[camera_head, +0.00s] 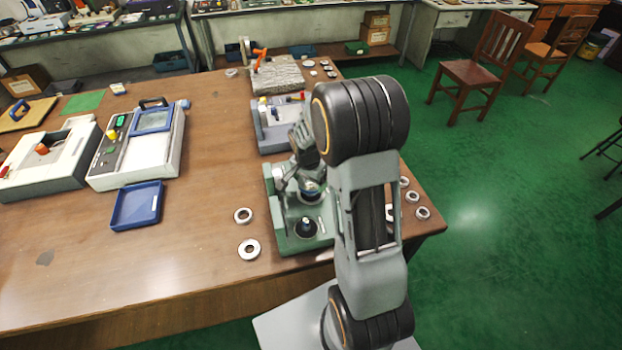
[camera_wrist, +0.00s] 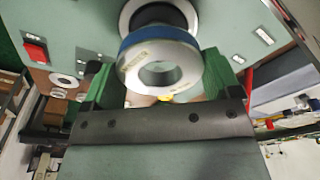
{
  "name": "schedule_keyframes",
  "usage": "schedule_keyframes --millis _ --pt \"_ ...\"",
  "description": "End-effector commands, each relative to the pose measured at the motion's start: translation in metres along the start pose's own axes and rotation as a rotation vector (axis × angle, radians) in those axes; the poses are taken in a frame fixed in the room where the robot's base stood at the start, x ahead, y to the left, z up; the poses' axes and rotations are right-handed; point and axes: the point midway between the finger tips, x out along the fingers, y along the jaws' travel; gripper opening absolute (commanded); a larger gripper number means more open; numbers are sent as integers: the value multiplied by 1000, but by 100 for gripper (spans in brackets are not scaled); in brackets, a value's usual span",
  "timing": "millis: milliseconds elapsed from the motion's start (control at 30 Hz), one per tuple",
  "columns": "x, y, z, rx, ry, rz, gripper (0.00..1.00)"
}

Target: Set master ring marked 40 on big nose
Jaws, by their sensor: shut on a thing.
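My gripper (camera_wrist: 163,76) is shut on a silver ring with a blue outer band (camera_wrist: 184,69), held between its green fingers. A smaller dark nose (camera_head: 306,226) stands at the fixture's front. My arm hides the fixture's right side.
Two loose rings (camera_head: 243,215) (camera_head: 249,249) lie left of the fixture, and several more (camera_head: 423,213) lie right of my arm. A blue tray (camera_head: 120,220) and grey instruments (camera_head: 148,158) stand at left. A grey stone block (camera_head: 280,77) is behind. The front-left table is clear.

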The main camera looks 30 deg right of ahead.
Motion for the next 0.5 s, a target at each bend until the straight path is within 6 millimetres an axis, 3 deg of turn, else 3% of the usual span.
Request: schedule_keyframes --millis 33,67,200,500 --pt "2 0 0 0 1 -1 38" --pt "0 0 0 0 2 -2 86" --pt "0 0 0 0 1 -1 100" --pt "-2 0 0 0 0 0 100"
